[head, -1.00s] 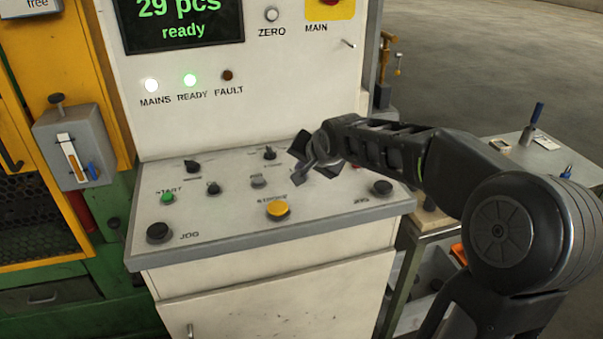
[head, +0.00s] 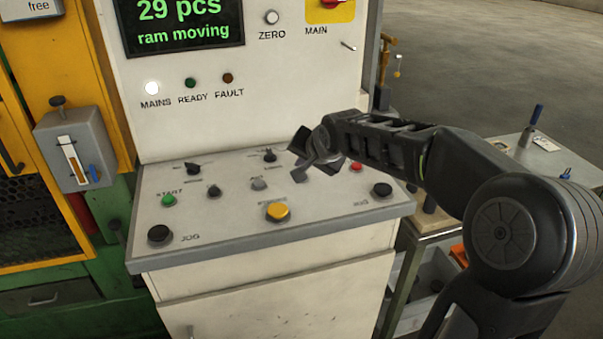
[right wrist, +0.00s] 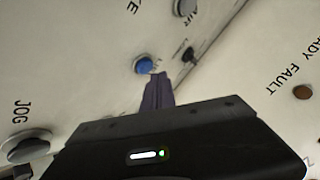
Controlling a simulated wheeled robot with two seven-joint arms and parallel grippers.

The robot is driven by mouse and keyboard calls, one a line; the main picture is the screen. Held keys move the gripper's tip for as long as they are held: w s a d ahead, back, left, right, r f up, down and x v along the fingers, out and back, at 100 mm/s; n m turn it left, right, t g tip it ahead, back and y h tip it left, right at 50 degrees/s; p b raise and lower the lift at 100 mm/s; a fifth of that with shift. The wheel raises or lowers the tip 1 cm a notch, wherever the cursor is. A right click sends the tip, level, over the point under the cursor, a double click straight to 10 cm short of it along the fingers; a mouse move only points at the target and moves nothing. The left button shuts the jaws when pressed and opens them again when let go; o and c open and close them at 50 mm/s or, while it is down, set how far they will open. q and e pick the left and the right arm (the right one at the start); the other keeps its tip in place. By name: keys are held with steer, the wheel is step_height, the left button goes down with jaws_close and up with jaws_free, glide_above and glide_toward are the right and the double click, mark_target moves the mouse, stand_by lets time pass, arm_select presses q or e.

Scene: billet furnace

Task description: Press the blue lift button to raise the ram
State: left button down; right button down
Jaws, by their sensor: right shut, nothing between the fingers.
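The blue button (right wrist: 143,65) shows in the right wrist view, on the pale control panel. In the head view I cannot see it; my right gripper covers that part of the desk. My right gripper (head: 298,174) is shut and empty, low over the desk. In the right wrist view its dark fingertips (right wrist: 158,80) are right beside the blue button; I cannot tell whether they touch it. The display (head: 184,22) reads "29 pcs ram moving". My left gripper is out of view.
The desk also bears a green START button (head: 168,200), a yellow button (head: 278,211), a red button (head: 356,166) and black JOG buttons (head: 159,235). The MAINS lamp (head: 152,88) is lit; the READY lamp (head: 190,83) is dark. A side table (head: 520,155) stands right.

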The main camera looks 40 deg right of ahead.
steer(key=shift+r+p, duration=1.55)
steer(key=shift+r, duration=1)
